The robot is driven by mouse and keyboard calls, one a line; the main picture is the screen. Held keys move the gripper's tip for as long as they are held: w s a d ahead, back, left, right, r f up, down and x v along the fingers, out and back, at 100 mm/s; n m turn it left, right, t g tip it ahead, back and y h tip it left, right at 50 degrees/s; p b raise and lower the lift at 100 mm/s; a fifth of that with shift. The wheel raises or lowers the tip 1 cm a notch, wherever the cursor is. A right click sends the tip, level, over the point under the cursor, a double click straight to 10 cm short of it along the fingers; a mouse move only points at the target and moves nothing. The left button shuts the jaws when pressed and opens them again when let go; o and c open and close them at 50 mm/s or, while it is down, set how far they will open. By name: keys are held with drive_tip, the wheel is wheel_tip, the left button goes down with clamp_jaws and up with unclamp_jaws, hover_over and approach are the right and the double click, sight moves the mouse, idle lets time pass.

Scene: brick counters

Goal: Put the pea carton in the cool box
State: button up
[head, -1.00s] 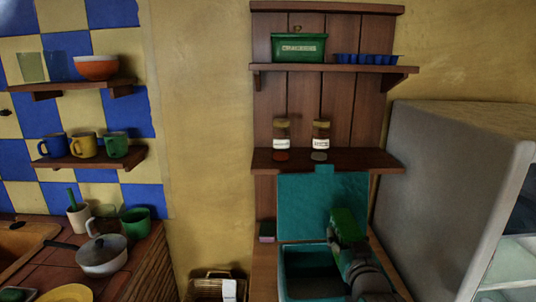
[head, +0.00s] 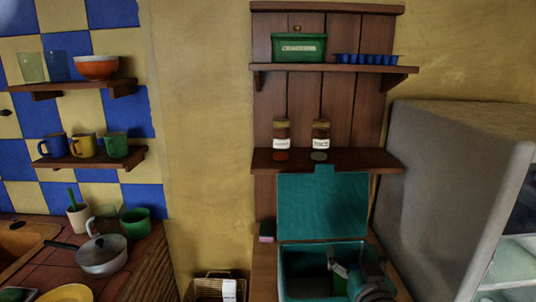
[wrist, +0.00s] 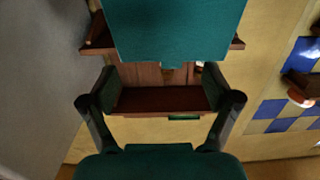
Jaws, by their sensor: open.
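The teal cool box (head: 294,266) stands below the shelves with its lid (head: 322,207) raised against the wall. The lid also shows at the top of the wrist view (wrist: 180,30), which is upside down. My gripper (head: 333,258) is over the opening at the right part of the box, its fingertips below the rim line in the picture. In the wrist view my gripper (wrist: 160,85) has its fingers wide apart with nothing between them.
A grey fridge-like cabinet (head: 450,190) stands close on the right. A shelf (head: 328,161) with two jars is above the lid, and a green crackers tin (head: 299,47) is higher up. A basket (head: 212,290) sits left of the box. The left counter holds a pan (head: 102,255).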

drive_tip(key=s, duration=0.6)
drive_tip(key=shift+r, duration=0.15)
drive_tip(key=shift+w, duration=0.1)
drive_tip(key=s+f+g, duration=0.1)
drive_tip(key=s+f, duration=1.5)
drive_tip(key=f, duration=0.3)
drive_tip(key=s+f, duration=0.2)
drive_tip(key=s, duration=1)
drive_tip(key=s+f+g, duration=0.1)
drive_tip(key=s+f, duration=0.1)
drive_tip(key=s, duration=1.1)
drive_tip(key=shift+s+g, duration=0.2)
drive_tip(key=shift+g, duration=0.1)
drive_tip(key=shift+a, duration=0.1)
drive_tip(key=shift+c, duration=0.4)
